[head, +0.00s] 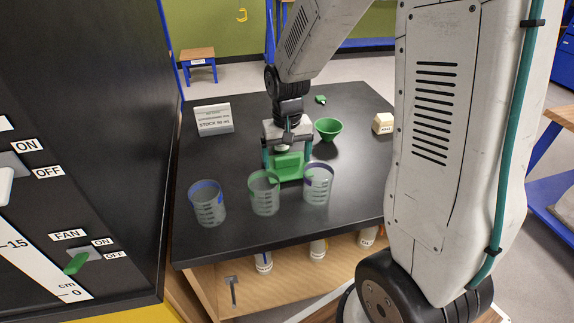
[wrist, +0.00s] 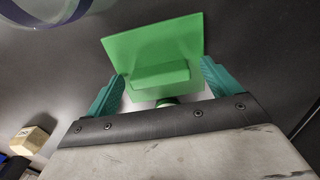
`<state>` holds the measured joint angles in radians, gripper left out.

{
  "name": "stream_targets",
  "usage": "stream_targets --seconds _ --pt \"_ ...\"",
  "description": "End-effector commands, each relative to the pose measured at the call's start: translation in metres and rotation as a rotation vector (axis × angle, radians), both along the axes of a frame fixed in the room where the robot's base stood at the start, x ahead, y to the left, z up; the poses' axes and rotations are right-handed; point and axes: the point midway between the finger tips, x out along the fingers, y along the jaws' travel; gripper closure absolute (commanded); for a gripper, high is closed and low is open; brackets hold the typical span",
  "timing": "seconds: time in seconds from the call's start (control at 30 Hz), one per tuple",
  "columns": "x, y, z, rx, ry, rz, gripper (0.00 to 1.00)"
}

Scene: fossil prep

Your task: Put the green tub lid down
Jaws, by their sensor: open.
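The green tub lid (head: 289,167) is a flat square plate with a raised block handle. It appears to lie on the black bench, behind the beakers. The wrist view shows the lid (wrist: 185,40) from above, with its handle between my two teal fingers. My gripper (head: 287,158) is open around the handle, with a gap showing at the right finger; in the wrist view my gripper (wrist: 160,88) points down at the lid. Whether the left finger touches the handle is hard to tell. Part of the lid is hidden behind my gripper in the wrist view.
On the black bench (head: 350,105) stand a blue-rimmed beaker (head: 208,204), a green-rimmed beaker (head: 264,193) and a purple-rimmed beaker (head: 318,184) in front of the lid. A green funnel (head: 328,128), a stock sign (head: 213,119) and a small cream box (head: 383,123) stand farther back. A black cabinet (head: 110,130) is at left.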

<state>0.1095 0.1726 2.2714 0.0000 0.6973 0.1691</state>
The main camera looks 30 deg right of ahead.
Motion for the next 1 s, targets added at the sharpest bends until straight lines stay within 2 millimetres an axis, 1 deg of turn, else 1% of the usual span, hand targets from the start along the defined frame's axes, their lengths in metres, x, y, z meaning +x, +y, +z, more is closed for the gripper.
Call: stream_targets --seconds 0.1,0.13,0.17,0.2,0.3,0.37,0.4,0.57,0.67,0.77,1.0 --pt "0.000 0.000 0.000 0.000 0.000 0.000 0.11" --pt "0.000 0.000 0.000 0.000 0.000 0.000 0.16" --pt "0.000 0.000 0.000 0.000 0.000 0.000 0.25" --pt "0.000 0.000 0.000 0.000 0.000 0.000 0.36" --pt "0.000 0.000 0.000 0.000 0.000 0.000 0.60" --pt "0.000 0.000 0.001 0.000 0.000 0.000 0.60" --pt "0.000 0.000 0.001 0.000 0.000 0.000 0.64" --pt "0.000 0.000 0.001 0.000 0.000 0.000 0.64" --pt "0.001 0.000 0.008 -0.001 -0.003 0.000 0.64" --pt "0.001 0.000 0.024 0.000 -0.005 0.000 0.64" --pt "0.001 0.000 0.073 0.000 -0.005 0.000 0.64"
